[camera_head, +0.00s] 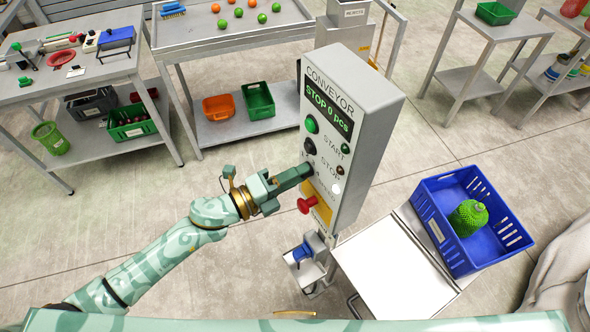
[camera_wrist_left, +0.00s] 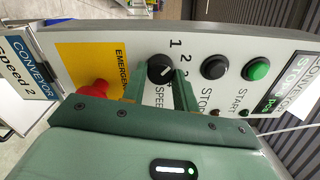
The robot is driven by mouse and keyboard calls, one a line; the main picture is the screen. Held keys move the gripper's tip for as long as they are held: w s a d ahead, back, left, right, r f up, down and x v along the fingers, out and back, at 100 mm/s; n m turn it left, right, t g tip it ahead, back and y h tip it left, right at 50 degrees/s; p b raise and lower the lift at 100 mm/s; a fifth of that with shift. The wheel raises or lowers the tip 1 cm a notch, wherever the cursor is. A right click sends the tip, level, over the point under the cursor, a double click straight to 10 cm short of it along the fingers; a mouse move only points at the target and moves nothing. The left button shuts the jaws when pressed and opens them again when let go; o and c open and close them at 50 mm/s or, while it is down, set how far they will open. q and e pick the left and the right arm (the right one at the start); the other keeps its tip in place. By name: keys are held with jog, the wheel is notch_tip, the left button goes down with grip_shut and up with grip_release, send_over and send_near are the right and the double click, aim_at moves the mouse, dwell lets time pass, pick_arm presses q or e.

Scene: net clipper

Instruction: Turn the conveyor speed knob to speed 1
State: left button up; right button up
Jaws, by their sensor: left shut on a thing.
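The grey conveyor control box (camera_head: 365,95) stands upright in the head view, its display (camera_head: 327,110) reading "STOP 0 pcs". My left gripper (camera_head: 306,170) reaches its front face and mostly hides the speed knob there. In the left wrist view the round black knob (camera_wrist_left: 160,68) sits between the two green fingers of my left gripper (camera_wrist_left: 160,85), which are shut on it. Numbers 1, 2 and part of a 3 are printed beside the knob. I cannot tell exactly which number its white mark meets. My right gripper is not in view.
A red emergency button (camera_head: 306,205) sits just below the gripper on a yellow patch. The black stop button (camera_head: 310,146) and green start button (camera_head: 312,124) are above. A label (camera_wrist_left: 28,75) reads "CONVEYOR speed 2". A blue crate (camera_head: 430,215) holding a green net bag is at right.

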pick_arm(q)
jog(key=shift+n+p, duration=0.55)
jog(key=shift+n, duration=0.55)
jog(key=o, duration=1)
jog(key=b+v, duration=0.3)
jog(key=v, duration=1.3)
jog(key=shift+a, duration=0.25)
jog(key=shift+f+n, duration=0.1)
jog(key=shift+n, duration=0.2)
